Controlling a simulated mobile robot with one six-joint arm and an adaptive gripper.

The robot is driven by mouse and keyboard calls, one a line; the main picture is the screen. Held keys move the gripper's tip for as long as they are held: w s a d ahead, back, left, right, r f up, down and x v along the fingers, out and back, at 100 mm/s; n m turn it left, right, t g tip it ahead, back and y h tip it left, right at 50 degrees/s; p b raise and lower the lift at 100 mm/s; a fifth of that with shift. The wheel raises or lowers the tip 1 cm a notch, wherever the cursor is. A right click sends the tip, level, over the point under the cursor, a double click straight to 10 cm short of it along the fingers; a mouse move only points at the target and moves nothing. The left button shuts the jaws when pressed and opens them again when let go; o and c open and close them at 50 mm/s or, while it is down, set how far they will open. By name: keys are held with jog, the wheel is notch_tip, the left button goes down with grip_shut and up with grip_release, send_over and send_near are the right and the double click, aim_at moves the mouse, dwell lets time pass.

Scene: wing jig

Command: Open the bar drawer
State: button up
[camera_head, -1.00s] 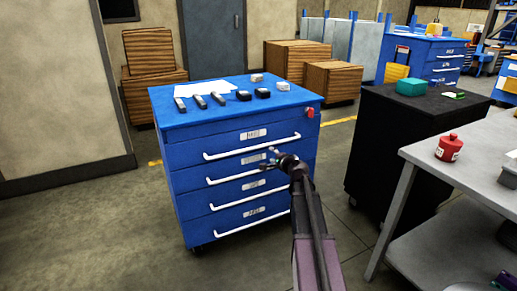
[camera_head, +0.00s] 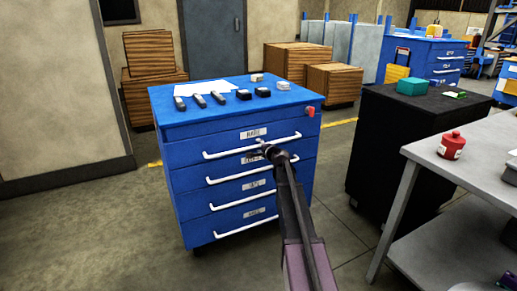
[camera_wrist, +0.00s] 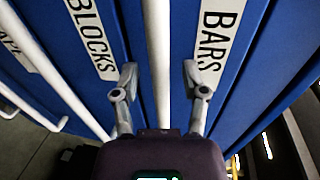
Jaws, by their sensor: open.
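The blue cabinet (camera_head: 290,160) has several drawers with long white bar handles. The bar drawer is the top one, with its label (camera_head: 253,133) under the cabinet top; the label also shows as BARS in the wrist view (camera_wrist: 217,32). The drawer looks shut. Its white handle (camera_head: 225,151) runs between my fingers in the wrist view (camera_wrist: 158,45). My gripper (camera_head: 264,147) is open at the middle of this handle, with one finger on each side; it also shows in the wrist view (camera_wrist: 161,82). I cannot tell whether either finger touches the handle.
The BLOCKS drawer (camera_wrist: 88,35) and its handle (camera_head: 220,180) lie just below. Several dark bars and blocks lie on the cabinet top. A black cabinet (camera_head: 400,150) and a grey table (camera_head: 480,150) stand to the right. Floor is free at the left.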

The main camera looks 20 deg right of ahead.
jog(key=shift+w, duration=0.3)
